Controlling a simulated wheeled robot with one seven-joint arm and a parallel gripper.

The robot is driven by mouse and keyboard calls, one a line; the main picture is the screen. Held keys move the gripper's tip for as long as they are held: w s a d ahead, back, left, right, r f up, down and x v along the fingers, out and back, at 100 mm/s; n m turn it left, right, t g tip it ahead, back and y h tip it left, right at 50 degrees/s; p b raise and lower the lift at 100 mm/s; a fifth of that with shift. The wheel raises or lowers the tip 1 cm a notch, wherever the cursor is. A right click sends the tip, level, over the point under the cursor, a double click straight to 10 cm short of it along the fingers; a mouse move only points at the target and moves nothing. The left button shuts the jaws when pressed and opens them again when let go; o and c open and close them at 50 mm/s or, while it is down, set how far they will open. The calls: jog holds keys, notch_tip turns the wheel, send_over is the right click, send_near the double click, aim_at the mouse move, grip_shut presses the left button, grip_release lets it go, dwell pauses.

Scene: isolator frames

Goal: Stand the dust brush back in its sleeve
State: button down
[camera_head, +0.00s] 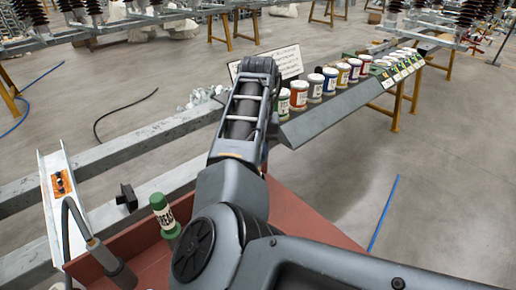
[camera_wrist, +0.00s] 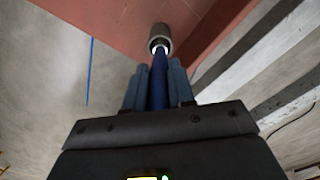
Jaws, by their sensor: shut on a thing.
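My gripper (camera_wrist: 158,72) shows in the wrist view, with its two blue-grey fingers shut on the dark blue handle of the dust brush (camera_wrist: 158,85). The brush points away from the wrist, and a pale band or tip shows at its far end. A grey round sleeve (camera_wrist: 161,31) lies in line with that end, against the red surface (camera_wrist: 105,20). The brush end overlaps the sleeve's dark mouth in the picture; I cannot tell whether it is inside or just above. In the head view my arm hides the gripper, brush and sleeve.
The red bench top (camera_head: 300,215) is partly covered by my arm. A green-capped container (camera_head: 165,215) and a grey holder with a cabled tool (camera_head: 120,275) stand at its left. Several lidded jars (camera_head: 329,80) line a sloped rack (camera_head: 335,110) beyond. Grey beams (camera_head: 110,150) run left.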

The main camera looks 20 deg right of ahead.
jog(key=shift+f+b, duration=0.75)
jog(key=shift+f, duration=1.5)
jog(key=c, duration=0.9)
grip_release()
jog(key=shift+r+b, duration=0.4)
jog(key=shift+r, duration=3.5)
